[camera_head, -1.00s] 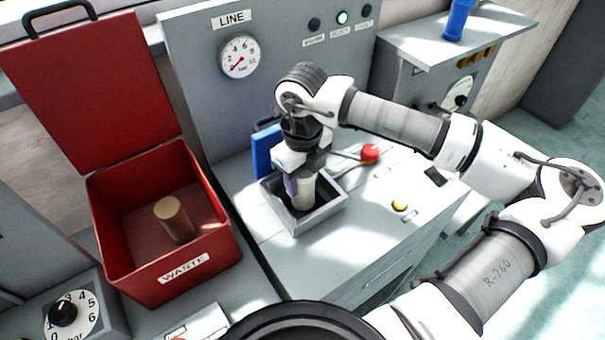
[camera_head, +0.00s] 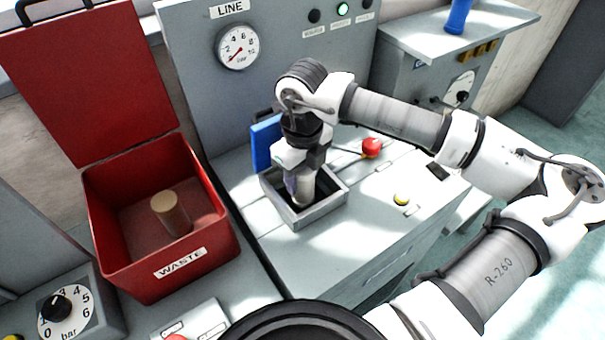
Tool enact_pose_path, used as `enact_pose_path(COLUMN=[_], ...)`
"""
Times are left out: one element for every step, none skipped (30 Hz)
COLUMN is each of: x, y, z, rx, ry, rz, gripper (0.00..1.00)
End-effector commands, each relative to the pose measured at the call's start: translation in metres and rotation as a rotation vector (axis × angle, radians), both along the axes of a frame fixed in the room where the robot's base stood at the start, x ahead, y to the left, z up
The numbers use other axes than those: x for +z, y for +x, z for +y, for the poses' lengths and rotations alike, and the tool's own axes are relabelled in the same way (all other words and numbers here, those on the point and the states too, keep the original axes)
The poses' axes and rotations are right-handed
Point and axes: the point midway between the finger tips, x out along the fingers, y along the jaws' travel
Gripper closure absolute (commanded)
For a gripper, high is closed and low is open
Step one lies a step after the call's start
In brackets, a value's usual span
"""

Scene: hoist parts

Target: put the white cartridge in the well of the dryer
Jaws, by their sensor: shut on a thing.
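The white cartridge (camera_head: 305,188) is upright in my gripper (camera_head: 301,178), partly hidden by the fingers. My gripper points down and is shut on it. The well (camera_head: 320,215) is a square grey-rimmed opening in the top of the dryer (camera_head: 345,235), dark inside. The cartridge's lower end is within the outline of the well; I cannot tell how deep it is or whether it touches the bottom.
A blue lid-like panel (camera_head: 265,145) stands behind the well. A red knob (camera_head: 371,148) and a yellow button (camera_head: 401,199) are to its right. The open red waste bin (camera_head: 110,245) at left holds a brown cylinder (camera_head: 171,214). A blue object (camera_head: 458,16) stands on the back right cabinet.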

Motion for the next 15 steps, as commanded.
enact_pose_path(x=[-0.0035,-0.0038,-0.0041,-0.0043,-0.0045,-0.0048,-0.0050,-0.0051,-0.0053,-0.0054,-0.0055,-0.0055,-0.0056,-0.0055,-0.0050], y=[-0.0022,-0.0024,-0.0026,-0.0027,-0.0028,-0.0029,-0.0031,-0.0032,-0.0033,-0.0033,-0.0034,-0.0035,-0.0035,-0.0035,-0.0036], z=[-0.0004,-0.0004,-0.0004,-0.0003,-0.0004,-0.0004,-0.0004,-0.0004,-0.0004,-0.0004,-0.0003,-0.0003,-0.0003,-0.0003,-0.0002], rx=[0.002,0.002,0.002,0.002,0.002,0.003,0.003,0.003,0.003,0.003,0.003,0.003,0.004,0.004,0.004], ry=[-0.004,-0.004,-0.004,-0.004,-0.004,-0.004,-0.004,-0.004,-0.004,-0.004,-0.004,-0.004,-0.004,-0.005,-0.004], rz=[0.011,0.012,0.012,0.013,0.013,0.014,0.014,0.016,0.016,0.016,0.016,0.016,0.016,0.016,0.017], gripper=[0.84,0.53,0.47,0.43,0.40,0.34,0.32,0.32,0.32,0.32,0.32,0.32,0.32,0.32,0.32])
